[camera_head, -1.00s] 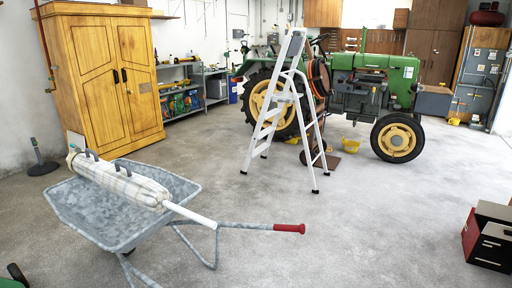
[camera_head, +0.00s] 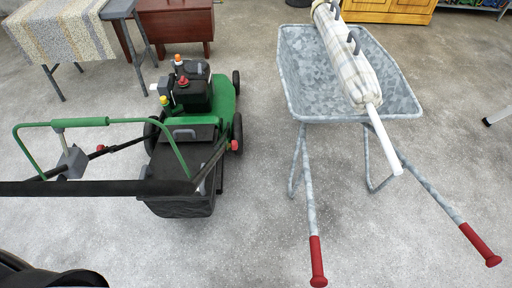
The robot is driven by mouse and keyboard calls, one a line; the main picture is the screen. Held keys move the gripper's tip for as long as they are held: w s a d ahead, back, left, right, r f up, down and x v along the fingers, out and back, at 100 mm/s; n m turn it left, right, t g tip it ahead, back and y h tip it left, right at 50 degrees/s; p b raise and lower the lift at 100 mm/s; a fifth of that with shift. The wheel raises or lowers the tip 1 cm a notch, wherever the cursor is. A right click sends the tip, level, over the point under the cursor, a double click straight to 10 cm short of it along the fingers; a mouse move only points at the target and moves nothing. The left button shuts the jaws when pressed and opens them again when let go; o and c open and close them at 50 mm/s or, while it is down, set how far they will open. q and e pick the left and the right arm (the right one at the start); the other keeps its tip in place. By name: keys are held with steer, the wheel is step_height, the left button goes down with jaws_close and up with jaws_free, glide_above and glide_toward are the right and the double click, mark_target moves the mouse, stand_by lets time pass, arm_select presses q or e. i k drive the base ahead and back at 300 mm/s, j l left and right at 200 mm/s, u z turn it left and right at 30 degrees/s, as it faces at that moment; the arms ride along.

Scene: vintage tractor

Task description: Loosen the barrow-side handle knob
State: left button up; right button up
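The green and black lawn mower (camera_head: 190,130) stands on the floor in the left half of the view. A red knob (camera_head: 234,145) sits on its right side, toward the wheelbarrow. Another red knob (camera_head: 100,148) shows on the handle at the left. The handle has black bars (camera_head: 90,188) and a green bail (camera_head: 80,122), reaching to the left. I cannot tell how tight either knob is. Neither of my grippers is in view.
A grey wheelbarrow (camera_head: 300,85) with red grips stands at the right, carrying a long checked bag (camera_head: 345,60). A cloth-covered table (camera_head: 65,38) and a brown wooden table (camera_head: 172,22) stand behind the mower. Floor between mower and wheelbarrow is clear.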

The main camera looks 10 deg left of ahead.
mark_target(235, 145)
steer(key=i+l+u, duration=0.25)
steer(key=u, duration=0.2)
steer(key=i+l+u, duration=0.25)
steer(key=l+u, duration=0.2)
steer(key=j, duration=0.1)
